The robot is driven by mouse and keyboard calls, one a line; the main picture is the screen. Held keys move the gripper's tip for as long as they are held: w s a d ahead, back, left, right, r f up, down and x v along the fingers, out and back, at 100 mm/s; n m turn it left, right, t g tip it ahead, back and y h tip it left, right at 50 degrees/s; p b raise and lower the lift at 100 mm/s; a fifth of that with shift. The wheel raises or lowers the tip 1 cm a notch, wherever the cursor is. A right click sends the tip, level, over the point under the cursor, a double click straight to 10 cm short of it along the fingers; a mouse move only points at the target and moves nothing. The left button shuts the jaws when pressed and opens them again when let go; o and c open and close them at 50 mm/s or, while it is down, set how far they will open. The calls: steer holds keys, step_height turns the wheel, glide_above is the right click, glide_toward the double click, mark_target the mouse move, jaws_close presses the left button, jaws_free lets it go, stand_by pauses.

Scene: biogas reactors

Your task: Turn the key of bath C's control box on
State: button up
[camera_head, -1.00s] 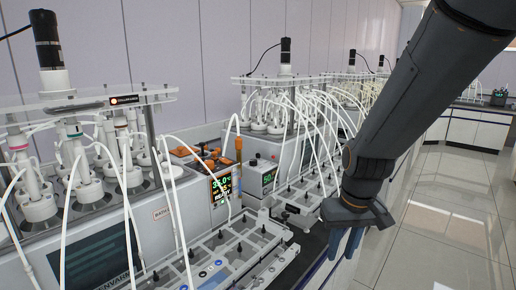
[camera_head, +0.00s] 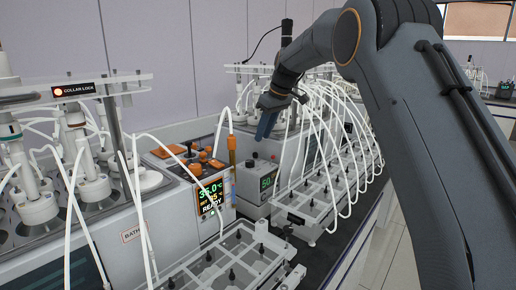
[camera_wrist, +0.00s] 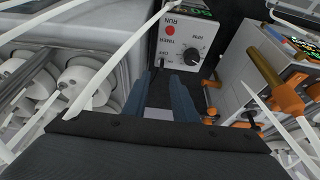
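A light grey control box (camera_head: 258,182) with a lit green "50" display stands between two baths in the head view. In the wrist view the box (camera_wrist: 172,42) appears upside down, with a red button (camera_wrist: 170,30) by the word RUN and a black knob or key (camera_wrist: 190,66) on its panel. My gripper (camera_head: 264,128) hangs above the box, apart from it. Its two blue fingers (camera_wrist: 164,82) point toward the panel with a gap between them and nothing held. The bath letter beside the box is too small to read.
A bath controller (camera_head: 212,198) reading READY and an orange-handled part (camera_head: 232,150) stand left of the box. Thin white tubes (camera_head: 320,125) arch close by on the right. The floor (camera_head: 390,255) at the right is clear.

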mark_target(255, 156)
steer(key=p+x, duration=0.2)
steer(key=x, duration=0.5)
steer(key=shift+a+f, duration=0.15)
steer(key=shift+a, duration=0.1)
jaws_close()
